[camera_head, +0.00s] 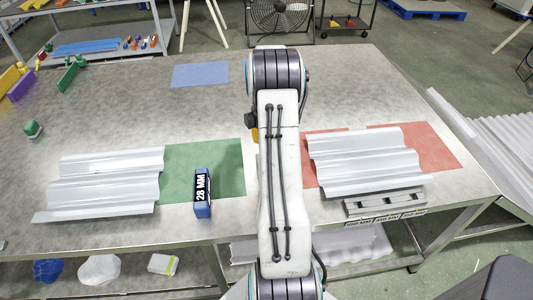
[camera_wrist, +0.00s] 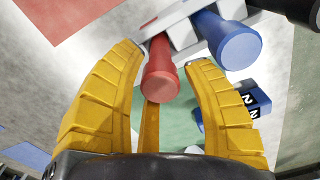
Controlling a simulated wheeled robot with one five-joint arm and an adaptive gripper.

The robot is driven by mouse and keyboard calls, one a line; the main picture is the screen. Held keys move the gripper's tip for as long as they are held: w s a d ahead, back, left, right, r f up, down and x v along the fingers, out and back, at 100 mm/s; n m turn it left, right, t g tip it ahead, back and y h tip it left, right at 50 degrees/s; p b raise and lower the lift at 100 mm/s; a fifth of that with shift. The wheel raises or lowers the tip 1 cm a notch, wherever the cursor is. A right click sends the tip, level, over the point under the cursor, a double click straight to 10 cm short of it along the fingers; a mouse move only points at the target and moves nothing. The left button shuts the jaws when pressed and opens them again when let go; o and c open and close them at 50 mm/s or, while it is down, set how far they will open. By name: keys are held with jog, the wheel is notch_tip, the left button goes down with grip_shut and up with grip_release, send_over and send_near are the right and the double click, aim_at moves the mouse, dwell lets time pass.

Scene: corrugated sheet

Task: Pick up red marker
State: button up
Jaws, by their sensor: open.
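In the wrist view, a red marker (camera_wrist: 163,72) sticks out of a pale grey holder (camera_wrist: 178,32), its round end toward the camera. A blue marker (camera_wrist: 236,40) sits beside it on the right in the same holder. My gripper (camera_wrist: 165,60) is open, with its yellow fingers on the left and right of the red marker's end. A further yellow finger shows below it. I cannot tell whether any finger touches the marker. In the head view, my arm hides the markers and most of the gripper; only a yellow bit (camera_head: 255,134) shows.
On the metal table (camera_head: 130,112), a corrugated sheet lies at left (camera_head: 105,182) by a green patch (camera_head: 205,168), another at right (camera_head: 368,160) on a red patch (camera_head: 435,145). A blue 28 MM block (camera_head: 203,193) stands left of my arm. A grey slotted block (camera_head: 385,203) lies at the right front.

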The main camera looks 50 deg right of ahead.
dwell(0.3)
grip_shut()
dwell(0.3)
